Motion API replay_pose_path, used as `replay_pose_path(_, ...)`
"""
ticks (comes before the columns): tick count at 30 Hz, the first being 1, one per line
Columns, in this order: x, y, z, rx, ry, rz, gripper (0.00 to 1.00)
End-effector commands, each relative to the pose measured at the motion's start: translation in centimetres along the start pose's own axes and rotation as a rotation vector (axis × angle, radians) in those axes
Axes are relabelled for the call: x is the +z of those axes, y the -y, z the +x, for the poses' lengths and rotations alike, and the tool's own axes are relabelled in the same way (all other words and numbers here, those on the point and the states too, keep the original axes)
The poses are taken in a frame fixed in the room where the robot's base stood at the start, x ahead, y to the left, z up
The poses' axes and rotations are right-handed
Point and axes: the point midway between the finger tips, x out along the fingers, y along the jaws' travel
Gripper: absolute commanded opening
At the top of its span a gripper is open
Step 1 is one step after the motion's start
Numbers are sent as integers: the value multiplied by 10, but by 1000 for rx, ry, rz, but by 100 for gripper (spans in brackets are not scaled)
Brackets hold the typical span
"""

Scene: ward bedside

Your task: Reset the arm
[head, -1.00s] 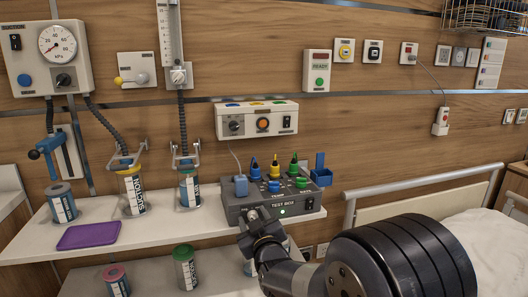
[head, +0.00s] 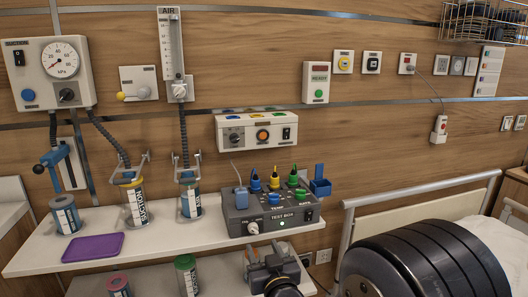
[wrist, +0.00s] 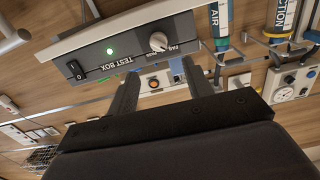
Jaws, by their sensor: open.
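My gripper (head: 270,257) is low in front of the shelf edge in the head view, below the test box. In the wrist view its two dark fingers (wrist: 163,95) stand apart with nothing between them. The grey test box (head: 262,224) stands on the shelf with a lit green light, a white knob and coloured knobs on top. In the wrist view the test box (wrist: 95,66) appears tilted, beyond the fingers and apart from them. My dark ribbed arm link fills the lower right of the head view.
The white shelf (head: 150,235) carries a purple mat (head: 93,247) and several labelled canisters. A lower shelf holds a red-lidded jar (head: 118,285) and a green-lidded jar (head: 186,275). A bed rail (head: 420,190) stands at right. A wall control box (head: 257,132) hangs above.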

Motion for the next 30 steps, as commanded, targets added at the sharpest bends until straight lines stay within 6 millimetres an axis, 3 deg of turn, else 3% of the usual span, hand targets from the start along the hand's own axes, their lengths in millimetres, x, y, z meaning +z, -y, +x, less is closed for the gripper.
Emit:
replay_pose_path(6, 0, 0, -22, 0, 0, 0, 48)
replay_pose_path(22, 0, 1, -28, -3, 10, -3, 48)
replay_pose_path(30, 7, 5, -49, -26, 116, -24, 48)
